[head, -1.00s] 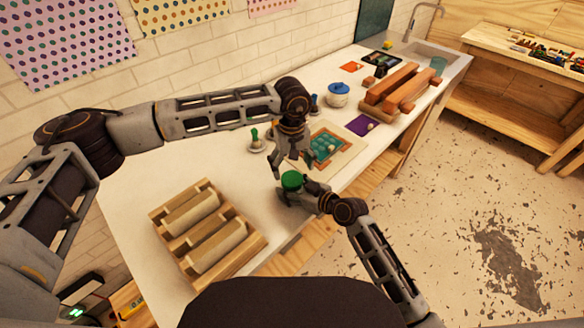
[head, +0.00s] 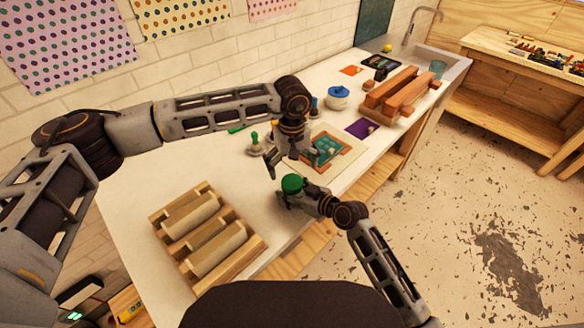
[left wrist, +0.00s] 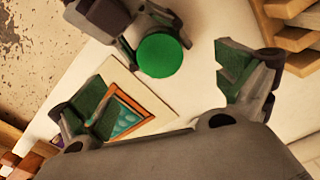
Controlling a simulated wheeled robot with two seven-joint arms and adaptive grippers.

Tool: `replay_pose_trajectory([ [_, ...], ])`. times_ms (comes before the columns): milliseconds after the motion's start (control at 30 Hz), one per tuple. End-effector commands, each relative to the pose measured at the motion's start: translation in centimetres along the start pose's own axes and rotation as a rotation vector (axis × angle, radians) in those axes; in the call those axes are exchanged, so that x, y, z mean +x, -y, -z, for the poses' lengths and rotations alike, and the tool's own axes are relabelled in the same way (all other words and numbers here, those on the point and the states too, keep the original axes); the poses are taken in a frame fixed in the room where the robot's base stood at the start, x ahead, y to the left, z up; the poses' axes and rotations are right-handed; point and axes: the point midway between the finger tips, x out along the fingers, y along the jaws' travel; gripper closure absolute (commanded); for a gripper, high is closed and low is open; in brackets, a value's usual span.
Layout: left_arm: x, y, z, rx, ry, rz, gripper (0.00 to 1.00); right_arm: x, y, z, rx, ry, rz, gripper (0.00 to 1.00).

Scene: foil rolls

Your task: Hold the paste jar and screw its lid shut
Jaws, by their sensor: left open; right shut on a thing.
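The paste jar's green lid (head: 292,183) shows on top of the jar near the table's front edge; it also shows from above in the left wrist view (left wrist: 160,55). The jar's body is mostly hidden by the lid and my right gripper. My right gripper (head: 291,198) is shut on the jar from the front right. My left gripper (head: 283,163) is open and empty, just above and behind the lid. In the left wrist view my left gripper's fingers (left wrist: 160,92) are wide apart, with the lid beyond them. I cannot tell whether the lid is screwed tight.
A wooden rack with rolls (head: 252,243) stands at the front left. A framed teal tile panel (head: 340,155) lies behind the jar.

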Motion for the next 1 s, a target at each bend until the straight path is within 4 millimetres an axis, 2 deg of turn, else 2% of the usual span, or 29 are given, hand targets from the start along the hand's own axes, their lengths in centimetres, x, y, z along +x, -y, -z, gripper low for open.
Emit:
replay_pose_trajectory([
  [33, -0.5, 0.0, 0.0, 0.000, -0.001, -0.001, 0.00, 0.1, 0.1, -0.7, 0.001, 0.012, 0.004, 1.00],
  [533, -5.8, 0.0, 0.0, 0.000, -0.001, -0.002, 0.00, 0.1, 0.2, -0.7, 0.002, 0.012, 0.004, 1.00],
  [700, -6.6, 0.0, 0.0, 0.000, -0.001, 0.000, 0.00, 0.1, 0.2, -0.7, 0.001, 0.012, 0.004, 1.00],
  [1000, -6.8, 0.0, -0.1, 0.000, 0.000, 0.000, 0.00, 0.1, 0.2, -0.7, 0.001, 0.012, 0.004, 1.00],
])
